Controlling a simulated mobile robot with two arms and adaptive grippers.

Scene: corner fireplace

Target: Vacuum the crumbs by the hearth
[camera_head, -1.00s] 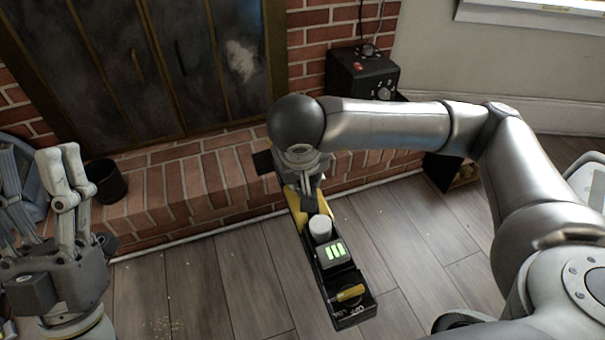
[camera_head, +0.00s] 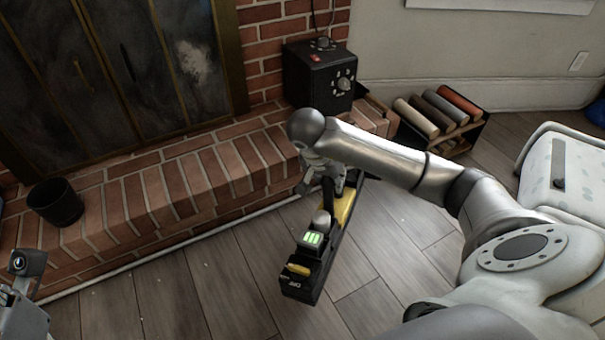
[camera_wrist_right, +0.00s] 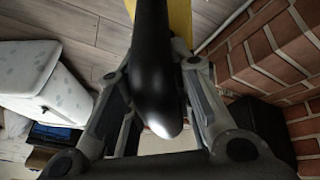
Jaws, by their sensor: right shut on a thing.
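A black and yellow handheld vacuum (camera_head: 312,258) with a lit green display hangs over the wood floor (camera_head: 225,300) in front of the hearth. My right gripper (camera_head: 330,182) is shut on its handle. In the right wrist view the black handle (camera_wrist_right: 152,75) lies between the two fingers, with a yellow part beyond it. Only a piece of my left gripper (camera_head: 22,285) shows at the lower left edge; its fingertips cannot be made out. Small pale specks dot the floor along the hearth; no clear pile of crumbs shows now.
The brick hearth (camera_head: 190,185) runs along the fireplace, with a dark cup (camera_head: 55,203) on its left and a black box with dials (camera_head: 320,75) on its right. A rack of rolls (camera_head: 437,115) and a white patterned bin (camera_head: 560,180) stand at right.

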